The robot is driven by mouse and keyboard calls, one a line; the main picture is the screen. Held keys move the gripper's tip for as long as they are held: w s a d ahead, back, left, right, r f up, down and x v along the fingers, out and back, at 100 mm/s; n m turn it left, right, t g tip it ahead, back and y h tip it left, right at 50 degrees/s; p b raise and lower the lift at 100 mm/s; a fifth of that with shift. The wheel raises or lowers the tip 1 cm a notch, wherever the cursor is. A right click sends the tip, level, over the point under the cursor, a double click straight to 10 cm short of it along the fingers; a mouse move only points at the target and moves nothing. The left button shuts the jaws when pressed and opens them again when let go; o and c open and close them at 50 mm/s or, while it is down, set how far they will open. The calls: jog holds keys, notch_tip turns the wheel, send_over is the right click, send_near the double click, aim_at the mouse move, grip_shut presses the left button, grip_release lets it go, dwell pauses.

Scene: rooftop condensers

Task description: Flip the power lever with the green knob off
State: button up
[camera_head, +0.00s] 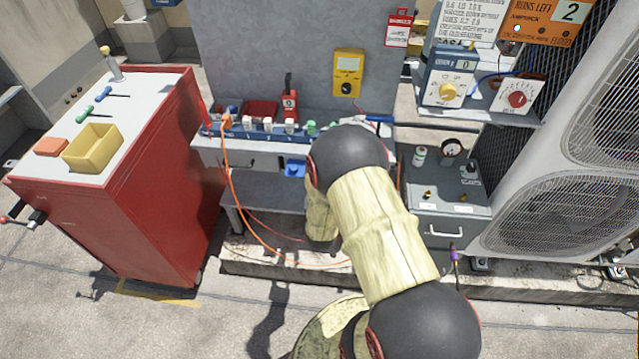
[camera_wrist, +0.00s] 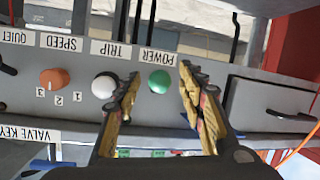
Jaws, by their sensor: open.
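In the wrist view, which is upside down, a round green knob (camera_wrist: 159,81) sits in front of a grey panel, by a label reading POWER (camera_wrist: 158,57). It is seen nearly end-on, so its lever's tilt cannot be told. My gripper (camera_wrist: 160,74) is open, with one finger on each side of the green knob. Gaps show on both sides, and the knob is not gripped. In the head view, my arm hides the gripper and the green knob.
A white knob (camera_wrist: 104,86) labelled TRIP is close beside one finger. Beyond it is an orange SPEED dial (camera_wrist: 53,81). A drawer (camera_wrist: 270,106) with a dark handle is on the other side. A red cabinet (camera_head: 150,200) stands left, condenser units (camera_head: 560,215) right.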

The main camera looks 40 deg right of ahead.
jog(key=v, duration=1.2)
jog(key=shift+f, duration=0.1)
